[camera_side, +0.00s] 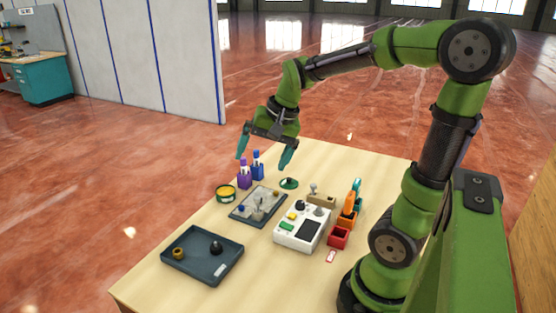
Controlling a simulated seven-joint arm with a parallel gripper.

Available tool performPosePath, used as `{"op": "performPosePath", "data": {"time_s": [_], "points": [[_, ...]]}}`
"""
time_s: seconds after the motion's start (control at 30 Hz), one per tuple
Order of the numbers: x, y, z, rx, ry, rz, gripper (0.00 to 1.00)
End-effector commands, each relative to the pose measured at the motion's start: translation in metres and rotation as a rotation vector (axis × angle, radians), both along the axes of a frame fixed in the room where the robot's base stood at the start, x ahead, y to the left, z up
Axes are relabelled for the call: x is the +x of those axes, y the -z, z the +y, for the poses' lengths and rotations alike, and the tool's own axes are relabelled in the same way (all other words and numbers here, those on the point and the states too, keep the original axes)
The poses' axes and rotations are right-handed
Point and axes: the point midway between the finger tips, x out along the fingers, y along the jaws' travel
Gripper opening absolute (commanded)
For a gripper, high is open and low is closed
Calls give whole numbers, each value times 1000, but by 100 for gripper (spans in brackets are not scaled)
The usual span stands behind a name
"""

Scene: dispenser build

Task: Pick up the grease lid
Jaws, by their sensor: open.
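A small dark green disc with a pale mark (289,183), which looks like the grease lid, lies flat on the table near its far edge. A green round tin with yellow contents (226,194) stands apart from it to the left, with its top uncovered. My gripper (264,161) is open, with its teal fingers spread and pointing down. It hangs above the far side of the table, up and left of the disc in the picture. I see nothing between the fingers.
Purple and blue holders with pens (251,172) stand below my gripper in the picture. A grey tray with small parts (240,215), a white control box (290,238), orange and teal tools (348,212), a red bin (338,238) and a dark tray (202,270) crowd the table.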

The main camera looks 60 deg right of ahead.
Motion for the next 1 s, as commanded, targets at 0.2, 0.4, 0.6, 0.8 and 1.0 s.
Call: {"op": "performPosePath", "data": {"time_s": [0.2,0.4,0.6,0.8,1.0], "points": [[33,31,-117,166,698,198,98],[36,63,-218,260,1462,314,98],[43,56,-253,330,2007,286,98],[44,50,-248,389,2224,278,98],[43,77,-248,392,2242,280,98]]}}
